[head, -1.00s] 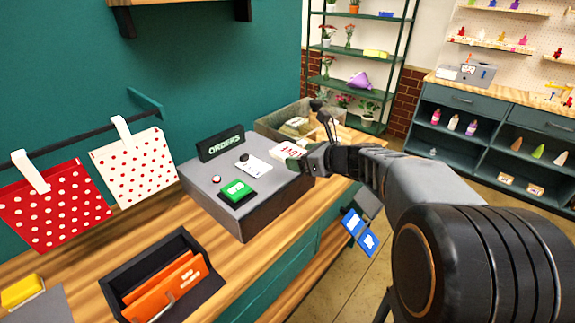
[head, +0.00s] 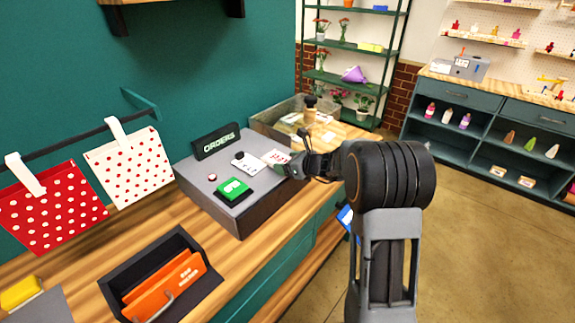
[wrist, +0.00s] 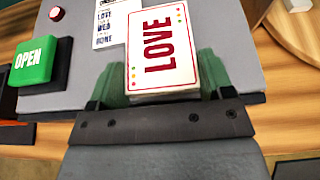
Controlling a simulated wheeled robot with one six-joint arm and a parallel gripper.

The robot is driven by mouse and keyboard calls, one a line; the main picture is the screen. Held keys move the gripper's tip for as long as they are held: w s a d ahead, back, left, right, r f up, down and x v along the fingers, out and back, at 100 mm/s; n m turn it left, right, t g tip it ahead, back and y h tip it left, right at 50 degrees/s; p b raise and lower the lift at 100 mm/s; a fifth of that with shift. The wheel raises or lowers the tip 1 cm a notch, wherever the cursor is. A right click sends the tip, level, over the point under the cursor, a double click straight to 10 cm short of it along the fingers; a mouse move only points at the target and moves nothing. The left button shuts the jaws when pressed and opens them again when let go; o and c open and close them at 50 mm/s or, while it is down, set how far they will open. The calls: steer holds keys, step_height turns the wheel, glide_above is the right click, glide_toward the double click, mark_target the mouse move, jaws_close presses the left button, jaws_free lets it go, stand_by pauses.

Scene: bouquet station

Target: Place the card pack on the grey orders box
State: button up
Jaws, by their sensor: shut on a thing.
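The card pack (wrist: 160,48), white with a red "LOVE" and coloured dots, is between the green fingers of my gripper (wrist: 160,85) in the wrist view. In the head view the card pack (head: 275,157) shows at the right edge of the grey orders box (head: 245,215), and my gripper (head: 290,165) reaches in from the right. The pack is over the box top; whether it touches the top I cannot tell. My gripper is shut on the pack's sides.
On the box are an "ORDERS" sign (head: 216,141), a green "OPEN" block (head: 234,189), a printed card (head: 249,167) with a dark knob, and a small button (head: 212,177). A clear bin (head: 270,122) stands behind. A dark tray (head: 205,285) with orange folders lies in front.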

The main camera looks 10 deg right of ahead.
steer(key=shift+f, duration=0.35)
steer(key=shift+f, duration=0.2)
steer(key=o, duration=1)
steer(key=shift+r, duration=0.1)
steer(key=shift+c, duration=0.2)
